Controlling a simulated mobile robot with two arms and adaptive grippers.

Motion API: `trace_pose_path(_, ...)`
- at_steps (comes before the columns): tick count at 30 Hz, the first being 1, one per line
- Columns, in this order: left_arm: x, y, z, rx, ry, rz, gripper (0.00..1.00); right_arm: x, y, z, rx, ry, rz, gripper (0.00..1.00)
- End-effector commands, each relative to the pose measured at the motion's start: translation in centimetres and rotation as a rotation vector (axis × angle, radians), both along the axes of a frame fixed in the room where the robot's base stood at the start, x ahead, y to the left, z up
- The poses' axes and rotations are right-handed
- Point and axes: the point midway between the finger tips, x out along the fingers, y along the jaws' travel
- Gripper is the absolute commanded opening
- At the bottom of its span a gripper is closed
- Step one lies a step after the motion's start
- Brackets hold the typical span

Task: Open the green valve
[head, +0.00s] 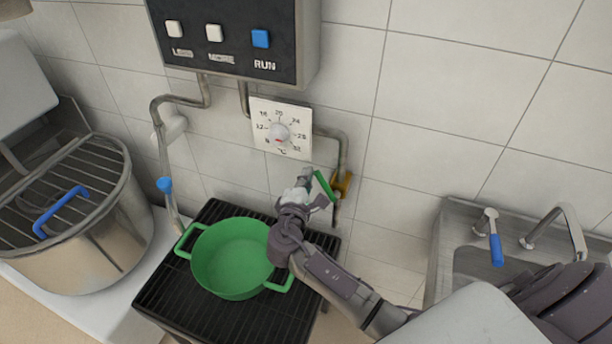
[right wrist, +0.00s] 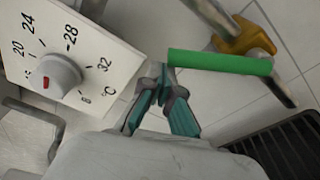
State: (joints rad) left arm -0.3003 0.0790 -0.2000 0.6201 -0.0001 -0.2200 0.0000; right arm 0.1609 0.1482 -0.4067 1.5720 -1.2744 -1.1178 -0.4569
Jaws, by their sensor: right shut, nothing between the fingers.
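The green valve handle (head: 324,186) is a flat green bar on a brass-yellow valve body (head: 342,183), fitted to a pipe on the tiled wall below the dial. In the right wrist view the green handle (right wrist: 220,62) lies nearly level, and the yellow body (right wrist: 245,40) is behind its right end. My right gripper (head: 306,180) is shut and empty, just left of the handle. In the right wrist view its fingertips (right wrist: 160,78) are by the handle's left end; I cannot tell whether they touch it. My left gripper is not in view.
A white dial plate (head: 281,128) is on the wall above the gripper. A green pot (head: 232,258) stands on a black grate (head: 165,292) below. A switch box (head: 235,40) hangs above. A steel vat (head: 95,250) is left, a sink (head: 447,235) right.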

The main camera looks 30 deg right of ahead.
Motion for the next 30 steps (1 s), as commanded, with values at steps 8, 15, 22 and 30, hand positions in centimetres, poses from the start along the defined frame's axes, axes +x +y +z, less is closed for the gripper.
trace_pose_path(8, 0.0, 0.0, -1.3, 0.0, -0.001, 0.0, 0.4, -0.7, -0.6, 0.4, 0.068, -0.076, -0.002, 0.0)
trace_pose_path(15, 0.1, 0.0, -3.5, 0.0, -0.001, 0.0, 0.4, -1.9, -1.7, 1.1, 0.181, -0.204, -0.002, 0.0)
trace_pose_path(22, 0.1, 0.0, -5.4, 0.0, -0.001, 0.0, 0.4, -3.0, -2.7, 1.7, 0.282, -0.317, -0.003, 0.0)
trace_pose_path(30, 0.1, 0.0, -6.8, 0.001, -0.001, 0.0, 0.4, -3.8, -3.4, 2.2, 0.356, -0.399, -0.002, 0.0)
